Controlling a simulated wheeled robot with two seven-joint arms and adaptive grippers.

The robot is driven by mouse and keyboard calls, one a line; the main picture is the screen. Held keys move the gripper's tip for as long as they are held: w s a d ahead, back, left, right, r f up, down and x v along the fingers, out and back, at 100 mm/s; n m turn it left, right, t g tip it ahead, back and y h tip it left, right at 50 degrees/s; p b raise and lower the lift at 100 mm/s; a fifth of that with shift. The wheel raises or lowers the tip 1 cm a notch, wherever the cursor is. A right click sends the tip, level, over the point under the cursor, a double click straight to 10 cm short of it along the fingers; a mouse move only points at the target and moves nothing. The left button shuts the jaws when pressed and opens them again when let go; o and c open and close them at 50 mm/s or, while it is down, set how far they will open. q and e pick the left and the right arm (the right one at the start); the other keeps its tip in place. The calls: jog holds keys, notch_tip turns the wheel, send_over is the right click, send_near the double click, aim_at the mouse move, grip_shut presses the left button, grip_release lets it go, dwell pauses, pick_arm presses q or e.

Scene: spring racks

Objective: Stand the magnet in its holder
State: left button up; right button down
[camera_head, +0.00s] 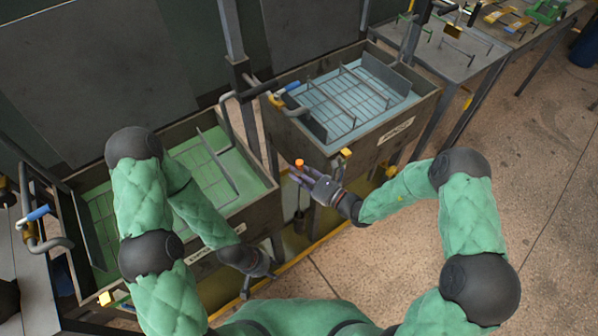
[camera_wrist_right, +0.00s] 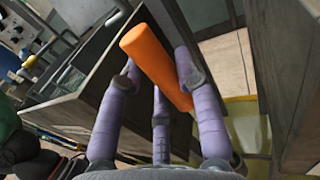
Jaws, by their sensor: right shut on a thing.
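The magnet has an orange handle (camera_wrist_right: 155,62), which stands between the purple fingers of my right gripper (camera_wrist_right: 160,105) in the right wrist view. In the head view the orange end (camera_head: 299,162) shows above my right gripper (camera_head: 305,176), which is shut on the magnet. A dark weight (camera_head: 298,222) hangs below the hand, in front of the gap between the two tanks. My left gripper (camera_head: 259,284) is low near the left tank's front corner, with its fingers spread and empty. I cannot make out which fitting is the magnet's holder.
The right tank (camera_head: 428,110) holds blue liquid and a rack; the left tank (camera_head: 235,212) holds green liquid and a rack. A table (camera_head: 452,58) with tools stands at the upper right. Floor at right is clear.

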jog(key=shift+f+b, duration=1.75)
jog(key=shift+f, duration=0.75)
jog(key=c, duration=0.8)
grip_release()
jog(key=v, duration=1.2)
